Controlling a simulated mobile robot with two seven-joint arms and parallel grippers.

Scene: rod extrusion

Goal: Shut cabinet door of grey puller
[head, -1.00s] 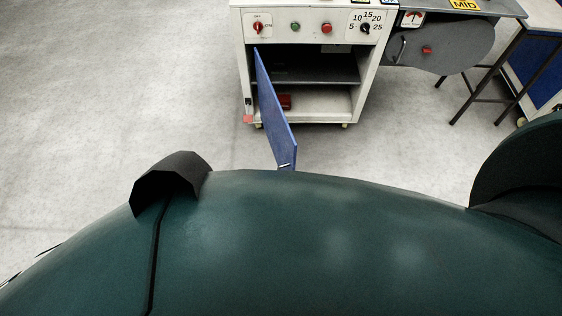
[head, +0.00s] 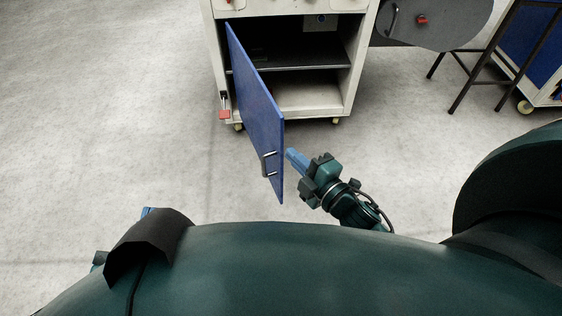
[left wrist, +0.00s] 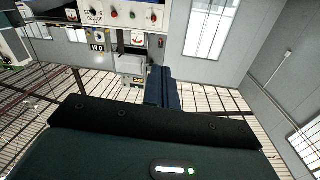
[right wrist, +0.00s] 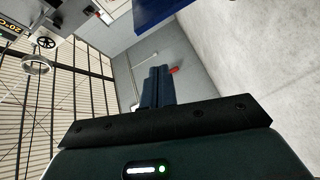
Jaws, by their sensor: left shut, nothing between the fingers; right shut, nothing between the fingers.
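The cabinet (head: 361,70) is white with a dark shelf inside. Its blue door (head: 252,100) stands open, swung out from the cabinet's left side towards me. A metal handle (head: 268,165) sits near the door's free end. My right gripper (head: 290,154) is shut and empty, just right of the door's free edge; I cannot tell whether it touches. Its closed fingers (right wrist: 158,84) show in the right wrist view, with a blue panel at the top. My left gripper (head: 148,211) is mostly hidden behind my body at the left; its fingers (left wrist: 158,86) are shut and empty.
A red-tipped switch or pedal (head: 224,114) is at the cabinet's lower left. A grey rounded panel (head: 440,22) and a dark-legged stand (head: 485,60) are to the right. A blue cart (head: 540,60) is at the far right. The floor left of the door is clear.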

